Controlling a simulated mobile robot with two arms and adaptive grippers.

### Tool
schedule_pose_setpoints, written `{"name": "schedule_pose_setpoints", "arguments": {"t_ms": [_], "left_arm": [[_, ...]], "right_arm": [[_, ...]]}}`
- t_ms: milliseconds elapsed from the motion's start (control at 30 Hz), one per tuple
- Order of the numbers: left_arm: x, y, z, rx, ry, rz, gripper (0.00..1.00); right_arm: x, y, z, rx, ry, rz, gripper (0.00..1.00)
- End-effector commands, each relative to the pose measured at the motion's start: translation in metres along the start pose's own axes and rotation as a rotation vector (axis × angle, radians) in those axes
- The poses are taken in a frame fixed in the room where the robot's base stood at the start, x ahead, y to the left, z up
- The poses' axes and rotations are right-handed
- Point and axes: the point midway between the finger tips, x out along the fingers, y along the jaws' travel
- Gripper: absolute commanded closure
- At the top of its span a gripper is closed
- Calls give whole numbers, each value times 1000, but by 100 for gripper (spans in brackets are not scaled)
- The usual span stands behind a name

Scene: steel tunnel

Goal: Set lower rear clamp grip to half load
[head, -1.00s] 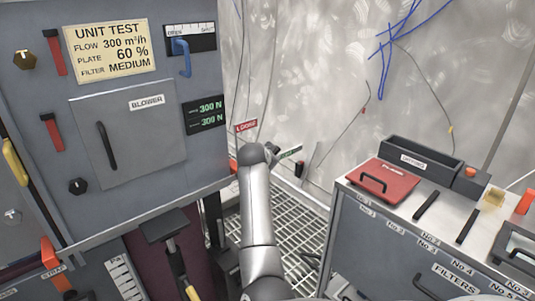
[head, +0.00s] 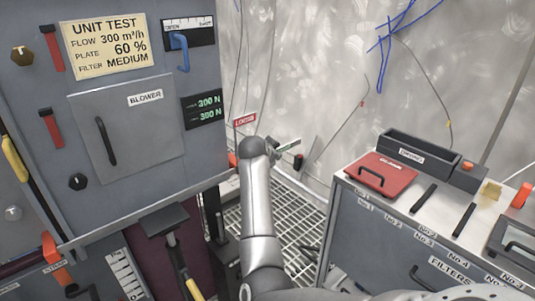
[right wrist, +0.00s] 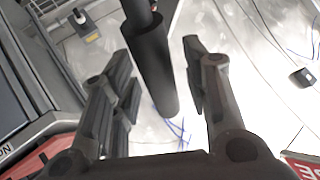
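The gauge panel (head: 204,108) on the grey cabinet shows two green lines; the upper reads 300 N, the lower looks like 300 N but is small. A red tag that seems to read LOOSE (head: 245,119) and a small green tag (head: 289,145) show near the end of my right arm, beyond the cabinet's right edge. The head view barely shows my right gripper. In the right wrist view my right gripper (right wrist: 160,68) is open, with a dark cylindrical handle (right wrist: 150,55) between its fingers and apparent gaps beside it. My left gripper is out of view.
The cabinet (head: 150,200) with its blower door stands left. A drawer unit (head: 400,225) with a red handled lid (head: 382,172) and a dark bin (head: 420,150) stands right. Grating (head: 290,225) lies between them. Loose cables hang on the pale rear wall.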

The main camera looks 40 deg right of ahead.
Motion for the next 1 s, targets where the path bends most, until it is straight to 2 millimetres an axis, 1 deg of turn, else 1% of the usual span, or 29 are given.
{"name": "schedule_pose_setpoints", "arguments": {"t_ms": [233, 367, 733, 833, 1000], "left_arm": [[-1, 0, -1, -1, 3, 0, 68], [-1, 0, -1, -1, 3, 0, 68], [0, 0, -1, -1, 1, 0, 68], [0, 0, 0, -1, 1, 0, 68], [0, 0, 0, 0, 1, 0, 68]], "right_arm": [[0, 0, 0, 0, 0, 0, 57], [-8, 0, 0, 0, 1, -1, 57], [-60, -1, 1, 0, 0, -2, 57], [-70, 0, 1, 0, -1, -1, 57], [-75, 0, 0, -1, 0, 1, 57]]}}
